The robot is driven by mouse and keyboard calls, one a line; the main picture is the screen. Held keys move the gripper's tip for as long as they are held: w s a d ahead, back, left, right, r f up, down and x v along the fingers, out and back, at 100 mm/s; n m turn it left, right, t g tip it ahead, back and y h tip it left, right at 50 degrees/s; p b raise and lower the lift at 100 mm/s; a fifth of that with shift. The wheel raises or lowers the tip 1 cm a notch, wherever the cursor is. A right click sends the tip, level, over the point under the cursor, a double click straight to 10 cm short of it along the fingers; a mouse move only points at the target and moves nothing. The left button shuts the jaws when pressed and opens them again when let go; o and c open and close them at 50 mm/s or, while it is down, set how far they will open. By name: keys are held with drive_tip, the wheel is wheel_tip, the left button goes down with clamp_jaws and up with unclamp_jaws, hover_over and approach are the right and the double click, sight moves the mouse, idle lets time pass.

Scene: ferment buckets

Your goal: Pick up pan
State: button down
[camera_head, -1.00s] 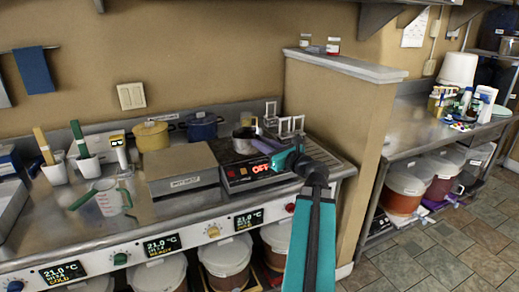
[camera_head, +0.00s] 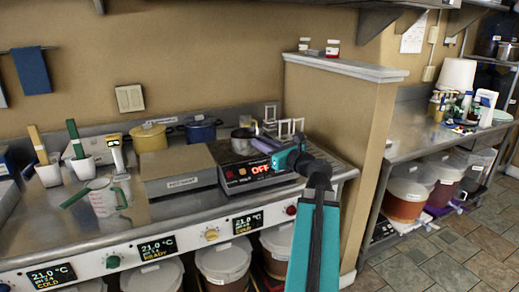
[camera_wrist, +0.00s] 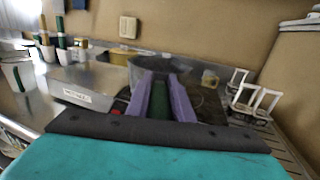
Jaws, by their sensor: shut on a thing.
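The pan (camera_head: 242,142) is a small grey metal pan at the hot plate (camera_head: 258,168) on the steel counter. In the wrist view, the pan (camera_wrist: 148,66) is straight ahead, just beyond the fingertips. My gripper (camera_head: 262,142) reaches in from the right with purple fingers. In the wrist view, the fingers of my gripper (camera_wrist: 161,92) close around a dark green handle (camera_wrist: 160,103) that points toward the pan. The join between handle and pan is partly hidden by the fingers. I cannot tell whether the pan's base touches the hot plate.
A white wire rack (camera_head: 289,128) stands close behind and right of my gripper. A grey box (camera_head: 178,168) is left of the hot plate. Yellow (camera_head: 149,138) and blue (camera_head: 201,128) pots stand behind. A half wall (camera_head: 340,140) rises on the right.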

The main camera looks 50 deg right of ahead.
drive_tip(key=shift+s+a+b, duration=0.35)
drive_tip(key=shift+s+b, duration=0.1)
drive_tip(key=shift+b, duration=1.45)
drive_tip(key=shift+s+a+r+b, duration=0.2)
drive_tip(key=shift+s+a+b, duration=0.7)
drive_tip(key=shift+b, duration=1.45)
drive_tip(key=shift+d, duration=0.1)
drive_tip(key=shift+s+r, duration=0.1)
